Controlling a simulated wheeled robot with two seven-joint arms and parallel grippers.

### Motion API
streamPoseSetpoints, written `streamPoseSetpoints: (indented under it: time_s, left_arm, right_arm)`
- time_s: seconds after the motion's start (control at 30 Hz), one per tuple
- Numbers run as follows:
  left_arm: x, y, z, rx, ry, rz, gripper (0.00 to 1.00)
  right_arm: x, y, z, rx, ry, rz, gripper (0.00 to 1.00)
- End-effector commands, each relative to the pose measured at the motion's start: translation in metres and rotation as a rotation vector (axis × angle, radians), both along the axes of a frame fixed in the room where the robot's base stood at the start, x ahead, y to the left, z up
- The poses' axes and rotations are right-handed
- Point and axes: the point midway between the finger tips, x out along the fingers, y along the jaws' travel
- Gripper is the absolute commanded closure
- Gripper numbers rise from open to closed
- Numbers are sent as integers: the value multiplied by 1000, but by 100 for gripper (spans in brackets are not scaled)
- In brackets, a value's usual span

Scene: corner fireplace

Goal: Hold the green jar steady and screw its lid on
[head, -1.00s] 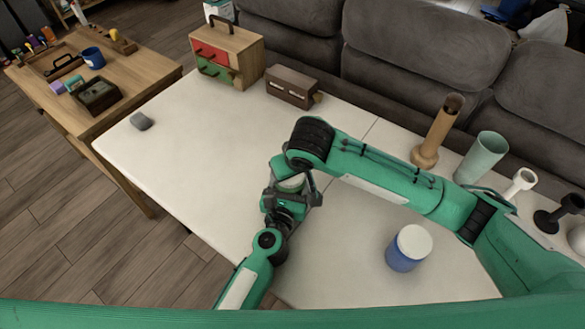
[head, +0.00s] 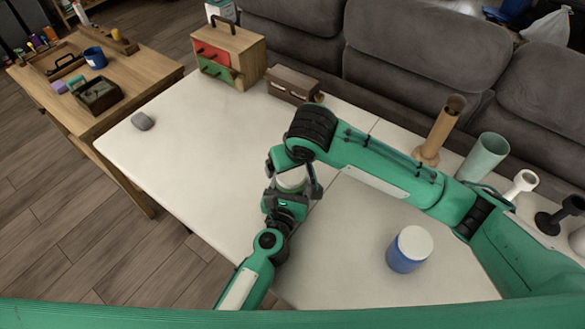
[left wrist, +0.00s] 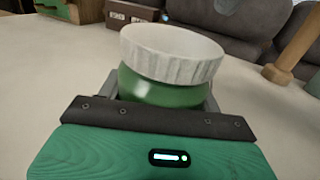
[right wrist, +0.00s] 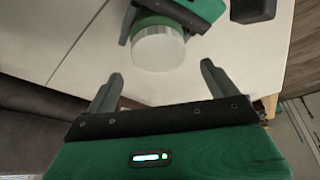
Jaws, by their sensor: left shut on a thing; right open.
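The green jar (left wrist: 165,92) stands upright in my left gripper (left wrist: 160,100), which is shut on its body. The white ribbed lid (left wrist: 172,52) sits on top of the jar, looking slightly tilted in the left wrist view; I cannot tell whether it is threaded. In the head view the pale lid (head: 291,180) shows between my two grippers, the jar mostly hidden. My left gripper (head: 285,200) is below it. My right gripper (right wrist: 162,72) is open, its fingertips apart and just short of the lid (right wrist: 158,50) in the right wrist view, not touching it.
A blue jar with a white lid (head: 408,252) stands on the white table (head: 210,165) below my right arm. A tan vase (head: 438,130), green cup (head: 484,157) and candle holders line the right back. A drawer box (head: 232,55) and brown box (head: 291,83) stand behind. The table's left is mostly clear.

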Motion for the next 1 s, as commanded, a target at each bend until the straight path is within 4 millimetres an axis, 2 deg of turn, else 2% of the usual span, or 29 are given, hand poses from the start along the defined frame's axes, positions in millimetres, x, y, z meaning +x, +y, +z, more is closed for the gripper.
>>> streamPoseSetpoints:
  time_s: [0.17,0.57,0.77,1.0]
  left_arm:
    - [0,0,0,0,0,0,99]
    - [0,0,0,0,0,0,99]
    - [0,0,0,0,0,0,99]
    - [0,0,0,0,0,0,99]
  right_arm:
    - [0,0,14,0,0,1,10]
    - [0,0,15,-13,1,28,14]
    - [1,3,17,-96,5,232,14]
    - [2,7,20,-238,17,633,14]
